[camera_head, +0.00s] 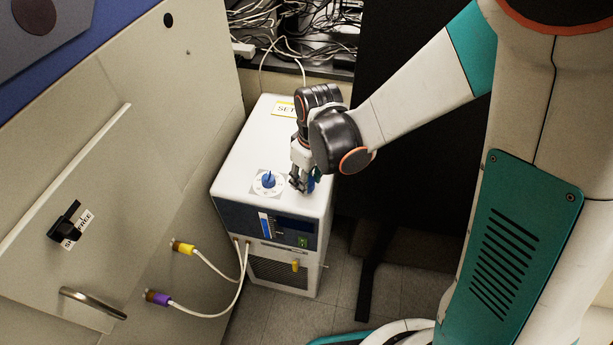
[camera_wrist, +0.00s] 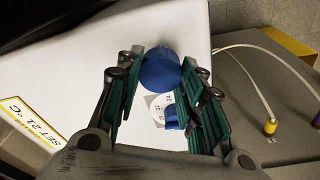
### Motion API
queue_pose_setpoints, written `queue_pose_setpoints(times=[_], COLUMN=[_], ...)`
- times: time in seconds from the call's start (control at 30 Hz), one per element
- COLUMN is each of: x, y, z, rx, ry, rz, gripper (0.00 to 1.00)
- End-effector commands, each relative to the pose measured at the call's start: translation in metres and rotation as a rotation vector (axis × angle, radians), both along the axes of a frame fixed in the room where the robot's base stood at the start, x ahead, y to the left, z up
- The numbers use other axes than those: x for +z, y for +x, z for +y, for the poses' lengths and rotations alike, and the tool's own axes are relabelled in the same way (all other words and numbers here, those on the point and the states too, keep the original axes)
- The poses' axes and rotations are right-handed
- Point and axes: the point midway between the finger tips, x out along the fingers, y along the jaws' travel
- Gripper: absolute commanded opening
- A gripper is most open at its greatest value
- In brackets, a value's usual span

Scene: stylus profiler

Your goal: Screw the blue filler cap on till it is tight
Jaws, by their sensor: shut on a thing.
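The blue filler cap (camera_wrist: 160,68) sits at the top of the white unit (camera_head: 257,135), near its front right corner. In the head view only a small part of the cap (camera_head: 310,184) shows beside my fingers. My gripper (camera_wrist: 162,62) reaches down from above, with its green-padded fingers on either side of the cap, shut on it. My gripper also shows in the head view (camera_head: 302,184). How the cap sits on its neck is hidden.
A blue knob on a white dial (camera_head: 268,180) stands just left of my gripper. A "SET 21 °C" label (camera_wrist: 35,118) lies farther back. Hoses with yellow (camera_head: 185,248) and purple (camera_head: 160,298) fittings run to the cabinet. Cables lie behind the unit.

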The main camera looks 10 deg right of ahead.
Motion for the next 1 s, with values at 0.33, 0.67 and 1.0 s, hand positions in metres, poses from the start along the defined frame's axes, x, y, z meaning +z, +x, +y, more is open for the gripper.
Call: queue_pose_setpoints(times=[0.33,0.67,1.0], x=[-0.011,-0.015,-0.016], y=[0.000,0.000,-0.001], z=[0.000,0.000,0.000], rx=[0.000,0.000,-0.200], ry=[0.000,0.000,-0.001], rz=[0.000,0.000,0.000], gripper=[0.00,0.00,0.00])
